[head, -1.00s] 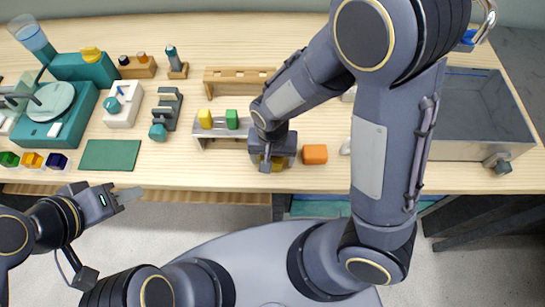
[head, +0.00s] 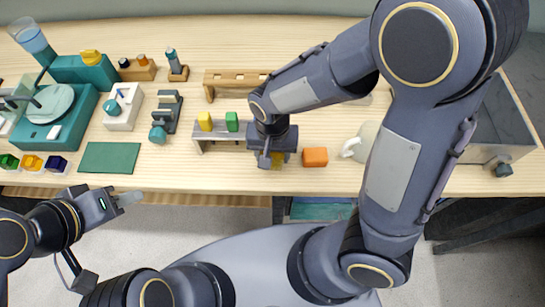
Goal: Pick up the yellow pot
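A yellow object (head: 278,161), which may be the yellow pot, shows partly beneath my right gripper (head: 271,160) near the table's front edge. The gripper and wrist hide most of it, so I cannot tell whether the fingers are around it or only above it. An orange block (head: 315,157) lies just to its right. A separate yellow piece (head: 205,121) and a green piece (head: 232,121) stand at the grey rack to its left. My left gripper (head: 127,198) is in front of the table at the left, holding nothing that I can see; its finger gap is unclear.
A pale mug (head: 362,143) stands right of the orange block, partly behind my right arm. A grey bin (head: 505,115) is at the far right. A wooden rack (head: 225,78) stands behind. A green mat (head: 110,157) and small coloured pots (head: 32,162) are at the left.

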